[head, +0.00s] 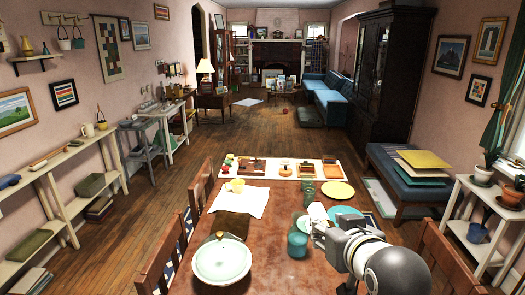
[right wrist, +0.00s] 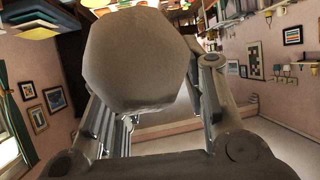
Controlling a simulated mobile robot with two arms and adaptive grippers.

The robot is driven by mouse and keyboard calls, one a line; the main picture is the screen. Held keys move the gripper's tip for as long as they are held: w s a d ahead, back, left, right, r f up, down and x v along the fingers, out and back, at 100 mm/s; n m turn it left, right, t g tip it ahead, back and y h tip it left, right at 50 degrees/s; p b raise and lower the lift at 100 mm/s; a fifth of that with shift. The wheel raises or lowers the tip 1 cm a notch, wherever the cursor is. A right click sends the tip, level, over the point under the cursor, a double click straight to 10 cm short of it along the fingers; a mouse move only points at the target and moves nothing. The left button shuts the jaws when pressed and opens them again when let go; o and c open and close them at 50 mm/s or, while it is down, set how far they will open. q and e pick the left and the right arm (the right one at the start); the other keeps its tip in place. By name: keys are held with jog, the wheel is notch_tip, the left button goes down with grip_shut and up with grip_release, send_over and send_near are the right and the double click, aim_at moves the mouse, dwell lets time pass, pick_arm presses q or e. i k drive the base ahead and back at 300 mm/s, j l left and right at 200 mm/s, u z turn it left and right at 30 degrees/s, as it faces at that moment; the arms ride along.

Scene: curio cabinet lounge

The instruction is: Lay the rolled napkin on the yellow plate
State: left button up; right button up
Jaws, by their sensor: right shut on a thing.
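My right gripper (head: 318,228) is over the right side of the wooden table, shut on the white rolled napkin (head: 317,211). In the right wrist view the napkin's pale, blunt end (right wrist: 137,60) fills the space between the two fingers. The yellow plate (head: 338,190) lies flat at the far right of the table, beyond the gripper and slightly to its right. Nothing shows on the plate. I cannot tell how far the napkin is above the table. My left gripper is not in view.
A teal plate (head: 346,211) is partly hidden behind my gripper. A teal jar (head: 297,243) and green glasses (head: 307,190) stand close by. A lidded white pot (head: 222,262) is front left. A white mat with several small items (head: 283,168) lies at the far edge.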

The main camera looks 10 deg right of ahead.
aim_at(336, 189)
jog(key=k+l+u, duration=0.15)
jog(key=l, duration=0.3)
jog(key=k+l+u, duration=0.15)
jog(key=l, duration=0.3)
jog(key=k+l+u, duration=0.15)
jog(key=l, duration=0.25)
jog(key=k+l+u, duration=0.15)
jog(key=k+l, duration=0.2)
jog(key=l+u, duration=0.2)
jog(key=l, duration=0.5)
jog(key=l+u, duration=0.2)
jog(key=l, duration=0.55)
jog(key=l+u, duration=0.2)
jog(key=l, duration=0.5)
jog(key=k+l+u, duration=0.2)
jog(key=l, duration=0.5)
jog(key=i+l+u, duration=0.2)
jog(key=l, duration=0.6)
jog(key=i+l+u, duration=0.1)
jog(key=l+u, duration=0.15)
jog(key=l, duration=0.5)
jog(key=l+u, duration=0.2)
jog(key=l, duration=0.6)
jog(key=i+l+u, duration=0.15)
jog(key=l, duration=0.4)
jog(key=i+l+u, duration=0.15)
jog(key=l, duration=0.45)
jog(key=l+u, duration=0.15)
jog(key=l, duration=0.45)
